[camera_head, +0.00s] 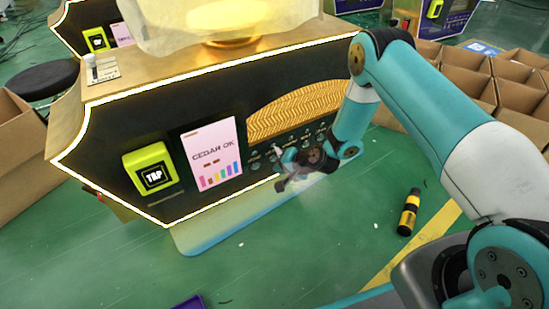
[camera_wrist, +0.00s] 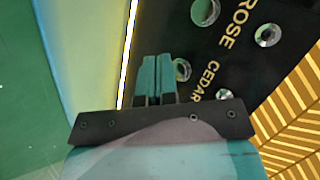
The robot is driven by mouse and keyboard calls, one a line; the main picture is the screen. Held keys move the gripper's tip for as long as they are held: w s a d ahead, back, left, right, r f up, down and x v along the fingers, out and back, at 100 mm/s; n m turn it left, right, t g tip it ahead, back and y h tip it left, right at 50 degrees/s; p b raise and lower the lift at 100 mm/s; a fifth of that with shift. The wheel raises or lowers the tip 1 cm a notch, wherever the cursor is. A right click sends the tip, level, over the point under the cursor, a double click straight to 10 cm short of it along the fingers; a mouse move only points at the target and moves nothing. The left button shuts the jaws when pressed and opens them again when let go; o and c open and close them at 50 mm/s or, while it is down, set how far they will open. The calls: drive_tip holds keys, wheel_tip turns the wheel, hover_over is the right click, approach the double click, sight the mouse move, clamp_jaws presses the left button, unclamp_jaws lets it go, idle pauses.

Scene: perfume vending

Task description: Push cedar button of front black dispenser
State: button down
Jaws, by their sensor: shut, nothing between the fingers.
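The front black dispenser (camera_head: 300,105) has a gold top, a lit white edge and a screen (camera_head: 212,154) reading "CEDAR OK" above coloured bars. In the wrist view, the CEDAR label (camera_wrist: 211,80) lies between a round metal button (camera_wrist: 184,70) and a smaller round metal fitting (camera_wrist: 224,94). My gripper (camera_wrist: 157,78) is shut and empty, its teal fingertips close to the panel beside that button and partly covering it. I cannot tell whether they touch it. In the head view, my gripper (camera_head: 281,184) is at the panel's lower edge, where my arm partly hides the row of buttons.
A yellow TAP reader (camera_head: 150,168) is left of the screen. A black and yellow bottle-like object (camera_head: 408,212) lies on the green floor at right. Cardboard boxes (camera_head: 520,75) stand at the back right. A dark round stool (camera_head: 42,79) is at left. Floor in front is mostly clear.

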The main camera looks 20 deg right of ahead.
drive_tip(key=shift+s+d+p, duration=0.25)
drive_tip(key=shift+s+p, duration=0.1)
drive_tip(key=shift+s, duration=0.45)
drive_tip(key=shift+s+d+p, duration=0.2)
drive_tip(key=shift+s+p, duration=0.2)
drive_tip(key=shift+s, duration=0.45)
drive_tip(key=shift+s+d+p, duration=0.25)
drive_tip(key=shift+s+p, duration=0.1)
drive_tip(key=shift+s, duration=0.45)
drive_tip(key=s+a+r+n+g+p, duration=0.1)
drive_tip(key=s+a+r+n+p, duration=0.15)
drive_tip(key=r, duration=0.95)
drive_tip(key=s+a+r+n+g+y+p, duration=0.1)
drive_tip(key=a+r+n+g+p, duration=0.2)
drive_tip(key=r, duration=0.8)
drive_tip(key=s+a+r+n+p, duration=0.1)
drive_tip(key=a+r+n+p, duration=0.2)
drive_tip(key=r, duration=0.9)
drive_tip(key=s+d+r+n+g+h+p, duration=0.25)
drive_tip(key=s+r+p, duration=0.35)
drive_tip(key=s+r, duration=0.65)
drive_tip(key=s+d+r+n+g+h+p, duration=0.1)
drive_tip(key=s+r+n+p, duration=0.4)
drive_tip(key=s+r, duration=0.8)
wheel_tip(320, 180, up, 37)
drive_tip(key=w+m+p, duration=0.1)
drive_tip(key=p, duration=3.6)
drive_tip(key=shift+w, duration=0.2)
